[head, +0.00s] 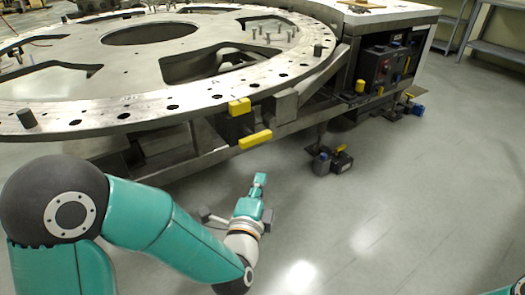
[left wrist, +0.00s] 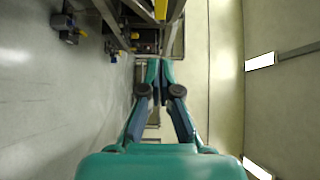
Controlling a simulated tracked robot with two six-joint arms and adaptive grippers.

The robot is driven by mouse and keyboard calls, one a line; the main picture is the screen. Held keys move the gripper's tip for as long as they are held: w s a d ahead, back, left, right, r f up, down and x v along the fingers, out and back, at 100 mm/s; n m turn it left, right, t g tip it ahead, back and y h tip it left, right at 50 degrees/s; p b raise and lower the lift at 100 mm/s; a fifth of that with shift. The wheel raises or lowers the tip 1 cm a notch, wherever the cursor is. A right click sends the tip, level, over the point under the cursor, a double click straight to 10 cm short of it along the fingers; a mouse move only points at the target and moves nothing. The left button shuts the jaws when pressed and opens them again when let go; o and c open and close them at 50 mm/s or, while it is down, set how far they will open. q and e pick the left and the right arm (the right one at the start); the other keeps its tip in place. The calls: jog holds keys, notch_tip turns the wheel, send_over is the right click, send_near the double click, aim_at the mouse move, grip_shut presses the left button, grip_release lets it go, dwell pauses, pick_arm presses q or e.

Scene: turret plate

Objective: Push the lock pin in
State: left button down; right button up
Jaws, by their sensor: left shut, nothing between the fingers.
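The round steel turret plate (head: 130,50) with a holed rim lies on a metal frame. My left gripper (head: 260,178) is shut and empty, below and apart from the yellow handle, over the floor. Its closed fingers also show in the left wrist view (left wrist: 160,65). A yellow piece (left wrist: 161,9) shows at the top there. My right gripper is out of view.
A shelf (head: 495,50) stands at the back right. The floor (head: 410,210) at right is clear.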

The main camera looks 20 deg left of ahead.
aim_at(250, 144)
pick_arm(q)
jog(key=w+a, duration=0.1)
jog(key=w, duration=0.2)
jog(key=w+a, duration=0.1)
jog(key=w, duration=0.3)
jog(key=w+a, duration=0.1)
jog(key=w, duration=0.3)
jog(key=shift+w+a+f+b, duration=0.1)
jog(key=shift+w+a+b, duration=0.15)
jog(key=shift+b, duration=0.1)
jog(key=shift+w+a, duration=0.45)
jog(key=w+a, duration=0.2)
jog(key=shift+a, duration=0.4)
jog(key=shift+w+a+r, duration=0.1)
jog(key=shift+a+r, duration=0.05)
jog(key=shift+r, duration=0.05)
